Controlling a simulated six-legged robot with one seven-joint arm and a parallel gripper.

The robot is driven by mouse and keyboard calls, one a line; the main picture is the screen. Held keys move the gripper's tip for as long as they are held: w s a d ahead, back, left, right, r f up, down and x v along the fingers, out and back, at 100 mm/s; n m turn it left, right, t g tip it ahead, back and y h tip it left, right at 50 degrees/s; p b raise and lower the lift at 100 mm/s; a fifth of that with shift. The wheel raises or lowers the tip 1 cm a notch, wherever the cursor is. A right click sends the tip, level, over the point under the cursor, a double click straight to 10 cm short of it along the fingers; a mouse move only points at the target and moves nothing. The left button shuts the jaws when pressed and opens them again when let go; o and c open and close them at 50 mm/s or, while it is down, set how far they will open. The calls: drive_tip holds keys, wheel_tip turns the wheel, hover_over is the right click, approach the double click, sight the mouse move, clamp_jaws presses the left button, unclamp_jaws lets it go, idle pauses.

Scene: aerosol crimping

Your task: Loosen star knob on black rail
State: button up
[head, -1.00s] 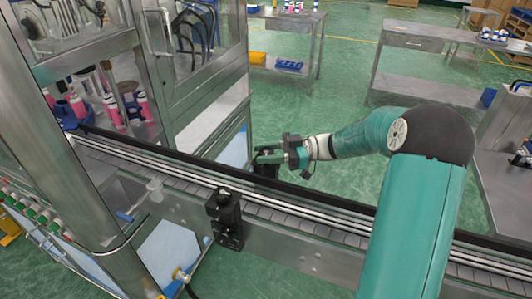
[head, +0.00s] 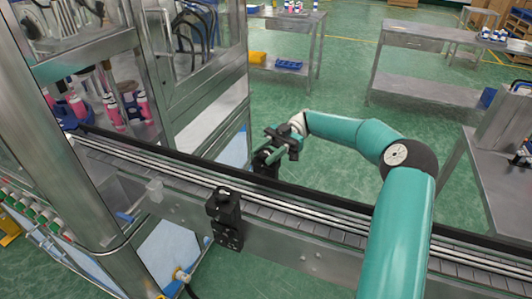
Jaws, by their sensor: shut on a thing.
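The conveyor with its black rail (head: 325,201) runs from the left machine toward the lower right. My gripper (head: 265,163) is at the far side of the rail, beside a dark block there. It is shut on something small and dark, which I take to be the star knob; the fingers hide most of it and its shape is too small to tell. My arm reaches in from the right, over the far side of the conveyor.
A black bracket (head: 226,218) stands on the near side of the conveyor. The glass-walled machine (head: 185,75) with pink bottles (head: 78,107) inside is at the left. Steel tables (head: 425,90) stand behind on the green floor. The conveyor belt is bare near my gripper.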

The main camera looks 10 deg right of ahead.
sight(267, 154)
drive_tip(key=shift+n+g+h, duration=0.7)
drive_tip(key=shift+g, duration=0.1)
drive_tip(key=o, duration=1)
drive_tip(key=r, duration=0.4)
drive_tip(key=shift+s, duration=0.35)
drive_tip(key=s+r, duration=0.3)
drive_tip(key=s, duration=0.1)
drive_tip(key=s+r, duration=0.3)
drive_tip(key=s, duration=0.2)
drive_tip(key=s+r, duration=0.3)
drive_tip(key=s, duration=0.1)
drive_tip(key=shift+s, duration=0.15)
